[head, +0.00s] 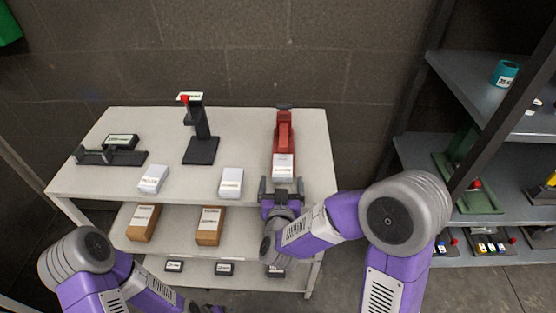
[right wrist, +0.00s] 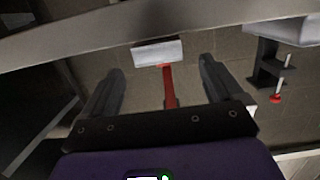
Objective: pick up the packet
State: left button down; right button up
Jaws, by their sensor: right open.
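A white packet (head: 283,168) lies near the front edge of the table's top, just in front of a red device (head: 284,131). My right gripper (head: 281,185) is open and empty, just short of this packet at the table's front edge. In the right wrist view the packet (right wrist: 158,52) shows ahead, between the two spread fingers and apart from them. Two more white packets lie along the same front edge, one in the middle (head: 231,182) and one at the left (head: 153,179). My left gripper (head: 205,308) is barely visible at the bottom edge; its jaws cannot be made out.
The white table (head: 240,130) also bears a black stand (head: 200,145) with a red knob and a dark device (head: 112,152). Brown boxes (head: 210,226) stand on the shelf below. Grey shelving (head: 480,100) rises at the right. The tabletop between the devices is clear.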

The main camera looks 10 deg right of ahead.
aim_at(283, 171)
jog(key=shift+w+d, duration=0.3)
jog(key=shift+w, duration=0.3)
jog(key=b+x, duration=0.1)
jog(key=x, duration=0.4)
jog(key=shift+w+f+b, duration=0.15)
jog(key=shift+f+b, duration=0.05)
jog(key=shift+b, duration=0.1)
jog(key=c, duration=1.1)
jog(key=shift+o, duration=0.2)
jog(key=shift+r, duration=0.15)
